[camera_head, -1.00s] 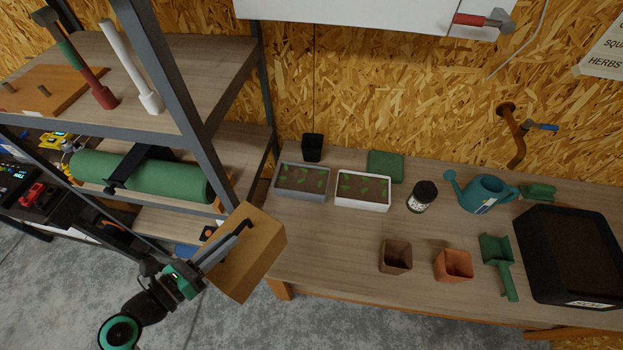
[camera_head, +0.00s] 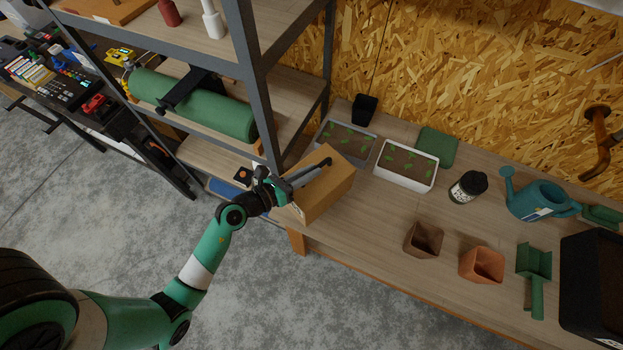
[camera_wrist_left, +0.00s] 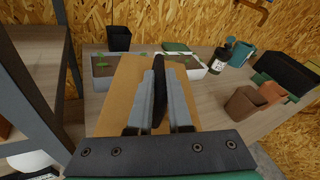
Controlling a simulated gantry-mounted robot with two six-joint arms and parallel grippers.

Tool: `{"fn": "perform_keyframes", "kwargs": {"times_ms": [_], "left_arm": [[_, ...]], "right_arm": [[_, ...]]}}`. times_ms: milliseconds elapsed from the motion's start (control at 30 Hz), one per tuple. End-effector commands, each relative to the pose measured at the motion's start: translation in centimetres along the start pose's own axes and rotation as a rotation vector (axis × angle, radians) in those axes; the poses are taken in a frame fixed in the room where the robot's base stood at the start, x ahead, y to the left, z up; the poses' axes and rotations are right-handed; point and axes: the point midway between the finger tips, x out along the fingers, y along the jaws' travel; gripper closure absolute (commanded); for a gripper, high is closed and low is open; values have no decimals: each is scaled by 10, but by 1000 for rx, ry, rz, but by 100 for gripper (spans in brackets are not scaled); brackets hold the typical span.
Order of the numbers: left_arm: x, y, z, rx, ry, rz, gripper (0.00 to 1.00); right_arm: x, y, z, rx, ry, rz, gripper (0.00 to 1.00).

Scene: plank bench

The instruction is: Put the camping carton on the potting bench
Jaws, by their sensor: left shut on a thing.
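The camping carton (camera_head: 335,187) is a brown cardboard box at the left end of the potting bench (camera_head: 380,215). My left gripper (camera_head: 314,172) is shut on the carton, with its fingers across the carton's top. The carton also shows in the left wrist view (camera_wrist_left: 118,100), under the gripper fingers (camera_wrist_left: 160,95). It overlaps the bench's left end in the head view; I cannot tell whether it touches the top. It partly covers the grey seedling tray (camera_head: 345,136). My right gripper is not in view.
A metal-framed shelf (camera_head: 262,95) stands close left of the carton. A white seedling tray (camera_head: 405,168), a black pot (camera_head: 364,109), a brown pot (camera_head: 424,240), a terracotta pot (camera_head: 482,264) and a dark jar (camera_head: 468,187) stand on the bench. Bare planks lie before the trays.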

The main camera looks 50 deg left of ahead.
Motion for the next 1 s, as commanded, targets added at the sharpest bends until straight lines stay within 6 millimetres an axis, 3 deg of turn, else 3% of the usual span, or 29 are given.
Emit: {"fn": "perform_keyframes", "kwargs": {"times_ms": [233, 433, 800, 833, 967, 1000], "left_arm": [[8, 2, -4, 0, -5, -1, 100], [16, 12, -34, 0, -4, 1, 100], [16, 13, -36, 1, -4, 1, 100], [16, 13, -37, 1, 0, 1, 77], [16, 12, -37, 0, 0, 1, 54], [16, 12, -36, 0, 0, 1, 53]], "right_arm": [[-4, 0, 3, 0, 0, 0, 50], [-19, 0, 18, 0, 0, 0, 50], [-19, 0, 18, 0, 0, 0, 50], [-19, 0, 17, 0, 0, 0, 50], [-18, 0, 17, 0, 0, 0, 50], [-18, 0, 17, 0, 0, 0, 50]]}}
